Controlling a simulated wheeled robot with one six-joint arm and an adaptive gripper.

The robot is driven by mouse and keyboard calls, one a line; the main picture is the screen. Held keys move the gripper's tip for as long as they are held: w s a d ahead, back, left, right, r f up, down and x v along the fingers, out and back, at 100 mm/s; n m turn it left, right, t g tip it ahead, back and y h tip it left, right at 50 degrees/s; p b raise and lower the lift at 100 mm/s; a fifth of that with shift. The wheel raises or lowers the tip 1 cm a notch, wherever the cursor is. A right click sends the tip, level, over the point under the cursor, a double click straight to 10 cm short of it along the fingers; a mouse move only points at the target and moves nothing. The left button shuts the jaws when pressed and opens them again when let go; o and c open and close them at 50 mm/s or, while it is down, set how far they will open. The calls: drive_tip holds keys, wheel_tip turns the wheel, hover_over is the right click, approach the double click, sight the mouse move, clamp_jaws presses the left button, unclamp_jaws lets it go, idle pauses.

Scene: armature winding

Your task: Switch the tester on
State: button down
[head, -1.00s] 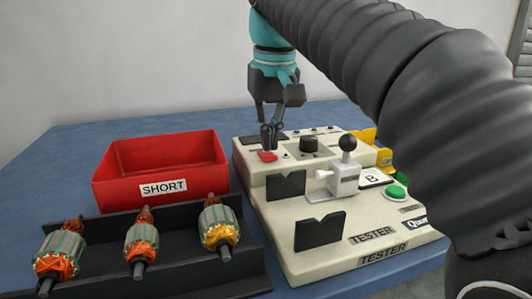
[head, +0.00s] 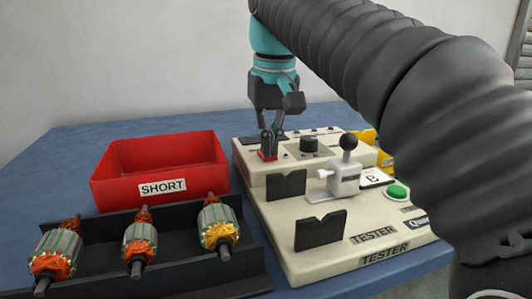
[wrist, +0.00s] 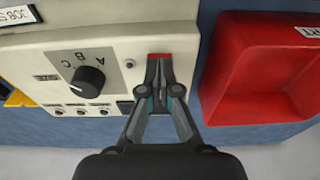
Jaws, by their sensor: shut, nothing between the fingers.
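The tester (head: 290,225) is a cream box with a raised back part, on a blue table.
A black knob (head: 309,145) marked A, B, C stands right of the switch. A clamp with a black ball handle (head: 347,143) and a green button (head: 397,192) are nearer. A red SHORT bin (head: 160,200) stands left, behind a black rack (head: 180,272) with three armatures.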

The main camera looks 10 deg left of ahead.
drive_tip(key=shift+f, duration=0.15)
wheel_tip(320, 180, up, 5)
drive_tip(key=p, duration=0.5)
drive_tip(key=shift+r+p, duration=0.6)
drive_tip(key=shift+r, duration=0.45)
drive_tip(key=shift+s+a, duration=0.1)
